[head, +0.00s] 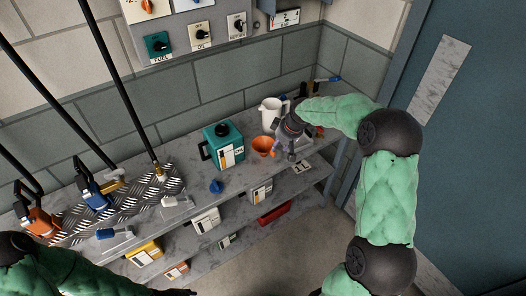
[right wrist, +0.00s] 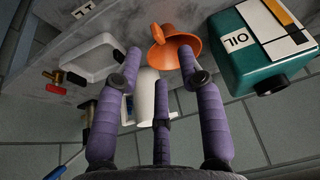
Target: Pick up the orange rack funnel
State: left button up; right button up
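The orange funnel (head: 263,146) sits on the top shelf, just right of the teal oil can (head: 222,146). In the right wrist view the funnel (right wrist: 182,48) shows its wide cone and a narrower orange part, at and beyond the fingertips. My right gripper (head: 284,153) is just right of the funnel in the head view. Its purple fingers (right wrist: 162,58) are spread apart in the right wrist view, with nothing held between them. I cannot tell whether a fingertip touches the funnel. My left gripper (head: 180,292) shows only as a dark bit at the bottom edge.
A white jug (head: 271,112) stands behind the funnel. The oil can (right wrist: 262,52) is close to the fingers in the wrist view. A white tray (right wrist: 88,58) lies on the other side. A blue cap (head: 216,187) is near the shelf's front. Lower shelves hold boxes.

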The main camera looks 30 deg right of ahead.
aim_at(274, 152)
jog(key=shift+w+d+b+x, duration=0.15)
jog(key=shift+b+x, duration=0.45)
jog(key=shift+x, duration=1.3)
jog(key=shift+w+d+b+x, duration=0.15)
jog(key=shift+b+x, duration=0.45)
jog(key=shift+x, duration=1.35)
jog(key=shift+s+r, duration=0.1)
